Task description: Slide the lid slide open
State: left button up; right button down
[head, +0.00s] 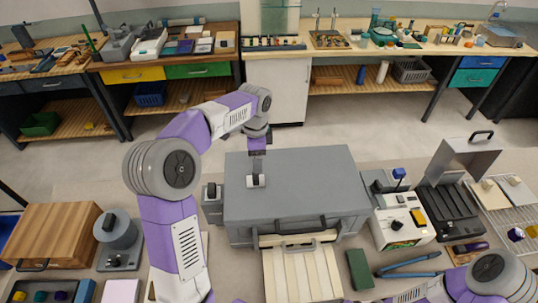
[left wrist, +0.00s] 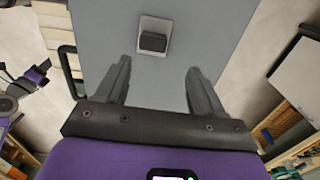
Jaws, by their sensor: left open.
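The lid slide (head: 256,181) is a small dark knob on a pale plate, set in the top of a large grey box (head: 310,185) near its left edge. In the left wrist view the lid slide (left wrist: 153,42) lies ahead of the fingertips, roughly centred between them and apart from them. My left gripper (head: 257,150) is above the box top, just behind the slide in the head view. In the left wrist view the left gripper (left wrist: 160,72) has its two fingers spread with nothing between them. My right gripper is out of view; only part of that arm shows at the lower right.
The box has a dark front handle (head: 295,225) above a slatted cream panel (head: 302,275). A white device (head: 402,220) stands close on its right. A grey round-topped device (head: 118,235) and a wooden box (head: 48,235) stand left. Most of the box top is clear.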

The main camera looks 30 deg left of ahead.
aim_at(256, 175)
pick_arm(q)
jog(key=shift+s+f, duration=1.1)
jog(key=shift+f, duration=0.2)
jog(key=f, duration=0.3)
jog(key=shift+w+f, duration=0.35)
jog(key=shift+w, duration=0.05)
jog(key=shift+s+f, duration=0.2)
jog(key=shift+f, duration=0.05)
jog(key=shift+w, duration=0.1)
jog(key=shift+c, duration=0.5)
grip_shut()
